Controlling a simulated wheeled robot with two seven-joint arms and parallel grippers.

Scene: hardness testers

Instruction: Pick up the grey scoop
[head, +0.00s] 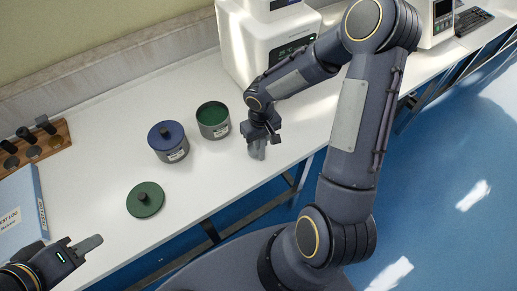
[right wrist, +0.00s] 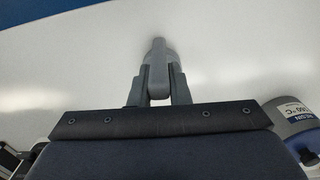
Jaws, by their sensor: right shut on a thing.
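The grey scoop (right wrist: 157,68) is between the two fingers of my right gripper (right wrist: 158,88) in the right wrist view, its narrow end pointing away from the wrist. In the head view the right gripper (head: 259,141) points down near the counter's front edge, with the grey scoop (head: 257,153) at its tips, partly hidden by the fingers. I cannot tell whether the scoop touches the counter. My left gripper (head: 88,245) is at the lower left, away from the scoop; its finger gap does not show clearly.
On the white counter (head: 100,130), an open green canister (head: 213,127) and a blue-lidded canister (head: 170,147) stand left of the right gripper. A green lid (head: 145,200) lies nearer the front. A white machine (head: 262,45) stands behind. A wooden rack (head: 58,132) and blue binder (head: 30,195) are at left.

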